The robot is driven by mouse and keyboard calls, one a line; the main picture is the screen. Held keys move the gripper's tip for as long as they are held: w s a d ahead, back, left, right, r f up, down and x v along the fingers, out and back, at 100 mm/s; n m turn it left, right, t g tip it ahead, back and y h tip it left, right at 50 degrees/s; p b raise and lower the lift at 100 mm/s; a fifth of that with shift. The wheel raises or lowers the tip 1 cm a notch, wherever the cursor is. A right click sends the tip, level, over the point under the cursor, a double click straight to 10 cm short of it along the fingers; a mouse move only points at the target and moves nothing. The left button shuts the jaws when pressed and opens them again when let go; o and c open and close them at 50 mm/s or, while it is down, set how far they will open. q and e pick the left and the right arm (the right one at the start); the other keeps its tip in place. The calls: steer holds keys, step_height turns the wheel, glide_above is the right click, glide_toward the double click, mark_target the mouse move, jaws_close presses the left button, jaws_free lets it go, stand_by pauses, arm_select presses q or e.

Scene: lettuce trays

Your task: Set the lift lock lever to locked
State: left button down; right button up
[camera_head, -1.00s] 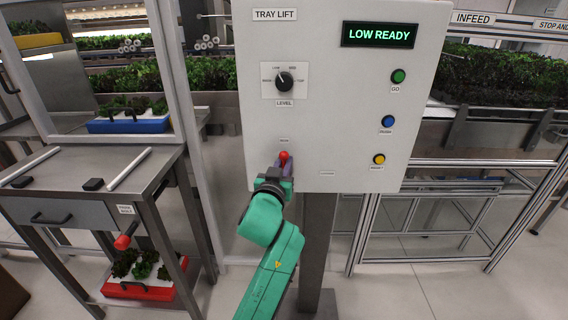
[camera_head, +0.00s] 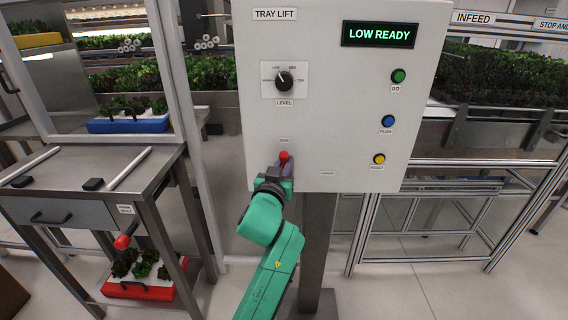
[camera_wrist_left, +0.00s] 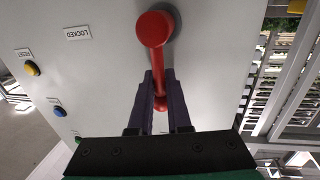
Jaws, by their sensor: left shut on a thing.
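The lift lock lever (camera_head: 284,156) is red and sits low on the front of the white tray lift panel (camera_head: 330,110). In the left wrist view its rounded red end (camera_wrist_left: 154,28) and red bar are close up. My left gripper (camera_head: 279,169) is shut on the lever, with its dark purple fingers (camera_wrist_left: 160,90) on either side of the red bar. A "LOCKED" label (camera_wrist_left: 77,32) shows upside down on the panel, apart from the lever. The display (camera_head: 379,34) reads "LOW READY". My right gripper is not in view.
The panel also carries a black level knob (camera_head: 285,80) and green (camera_head: 398,76), blue (camera_head: 388,121) and yellow (camera_head: 379,159) buttons. A metal bench (camera_head: 80,175) stands to the left. An infeed frame (camera_head: 450,168) stands to the right.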

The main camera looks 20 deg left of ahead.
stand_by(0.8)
arm_select(q)
steer(key=shift+w+d+m+p, duration=0.1)
steer(key=shift+d+m+p, duration=0.4)
steer(key=shift+m+p, duration=0.5)
steer(key=m+p, duration=0.1)
steer(key=d+m+g+p, duration=0.1)
steer(key=m, duration=0.1)
steer(key=d+f+m+p, duration=0.1)
steer(key=shift+w+d+m, duration=0.2)
steer(key=shift+w+m, duration=0.1)
steer(key=shift+m, duration=0.1)
steer(key=m, duration=0.1)
steer(key=d+f+m+g+y+p, duration=0.1)
steer(key=m, duration=0.1)
steer(key=shift+w+d+f, duration=0.1)
steer(key=shift+w+f, duration=0.05)
steer(key=shift+f, duration=0.05)
steer(key=shift+w+d+f+m+y, duration=0.15)
steer(key=shift+f+m, duration=0.1)
steer(key=shift+m, duration=0.2)
steer(key=shift+s+d+f+m+y, duration=0.1)
steer(key=shift+f+m+y, duration=0.1)
steer(key=shift+m, duration=0.25)
steer(key=shift+w+d+f+m+g+y+p, duration=0.15)
steer(key=shift+f+m+g+y+p, duration=0.2)
steer(key=shift+f+m, duration=0.45)
steer(key=shift+d+f+m, duration=0.1)
steer(key=shift+f+m, duration=0.45)
steer(key=shift+m, duration=0.75)
